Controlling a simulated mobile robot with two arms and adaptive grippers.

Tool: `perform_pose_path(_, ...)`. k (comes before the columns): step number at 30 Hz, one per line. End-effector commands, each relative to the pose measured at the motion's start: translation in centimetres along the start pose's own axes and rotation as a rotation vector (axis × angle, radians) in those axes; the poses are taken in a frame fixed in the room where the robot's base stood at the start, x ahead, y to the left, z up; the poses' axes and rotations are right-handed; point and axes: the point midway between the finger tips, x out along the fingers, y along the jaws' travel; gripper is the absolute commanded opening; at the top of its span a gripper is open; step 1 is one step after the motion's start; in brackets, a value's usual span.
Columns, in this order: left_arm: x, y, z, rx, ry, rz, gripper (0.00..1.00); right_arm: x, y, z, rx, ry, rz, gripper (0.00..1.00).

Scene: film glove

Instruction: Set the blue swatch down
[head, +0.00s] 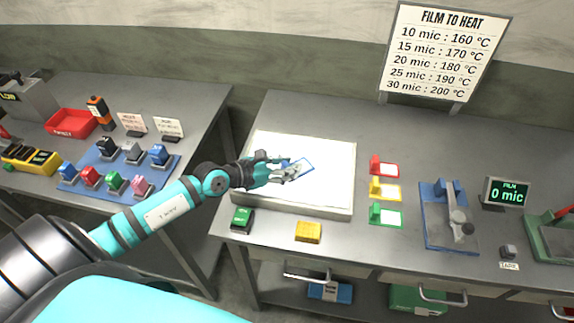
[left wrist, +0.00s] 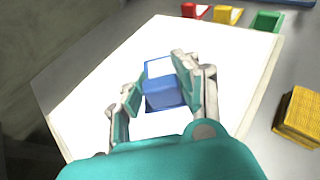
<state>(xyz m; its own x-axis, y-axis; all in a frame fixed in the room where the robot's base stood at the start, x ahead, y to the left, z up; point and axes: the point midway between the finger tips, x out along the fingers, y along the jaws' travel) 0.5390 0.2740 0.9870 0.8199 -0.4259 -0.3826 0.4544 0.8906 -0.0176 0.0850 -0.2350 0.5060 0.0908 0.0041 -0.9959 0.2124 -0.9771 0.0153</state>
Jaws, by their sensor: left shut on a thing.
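The blue swatch (head: 305,166) is a small card with a white face, a blue border and a blue block grip. My left gripper (head: 284,170) is over the white tray (head: 345,190), and the swatch is at its fingertips. In the left wrist view the blue block of the swatch (left wrist: 163,92) sits between the two fingers of my left gripper (left wrist: 160,90), which is shut on it. The white tray (left wrist: 90,95) lies below the swatch there. I cannot tell whether the card touches the tray. My right gripper is out of view.
Red (head: 384,167), yellow (head: 385,190) and green (head: 385,214) swatches stand right of the tray. A green block (head: 242,218) and a yellow sponge (head: 308,232) lie in front. A blue gauge (head: 447,215) is further right. A blue mat (head: 98,171) with several coloured blocks is left.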

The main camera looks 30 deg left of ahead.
Motion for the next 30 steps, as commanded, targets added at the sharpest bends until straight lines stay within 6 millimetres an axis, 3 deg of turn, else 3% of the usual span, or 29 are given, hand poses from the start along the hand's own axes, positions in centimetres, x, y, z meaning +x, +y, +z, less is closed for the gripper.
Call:
perform_pose_path(2, 0.1, 0.0, -0.4, -0.001, 0.000, 0.000, 0.07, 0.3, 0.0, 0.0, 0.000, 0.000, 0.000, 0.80)
perform_pose_path(3, 0.1, 0.0, -0.2, -0.001, 0.000, 0.000, 0.36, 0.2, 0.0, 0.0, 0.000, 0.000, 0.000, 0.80)
perform_pose_path(7, 0.1, 0.0, -0.2, -0.001, 0.000, 0.000, 0.54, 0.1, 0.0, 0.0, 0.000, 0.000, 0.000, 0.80)
perform_pose_path(19, -0.5, 0.0, -0.1, 0.000, 0.003, 0.001, 0.54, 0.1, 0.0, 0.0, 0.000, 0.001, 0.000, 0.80)
perform_pose_path(30, -7.1, 0.0, -0.4, 0.000, 0.007, 0.000, 0.54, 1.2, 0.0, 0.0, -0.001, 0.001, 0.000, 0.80)
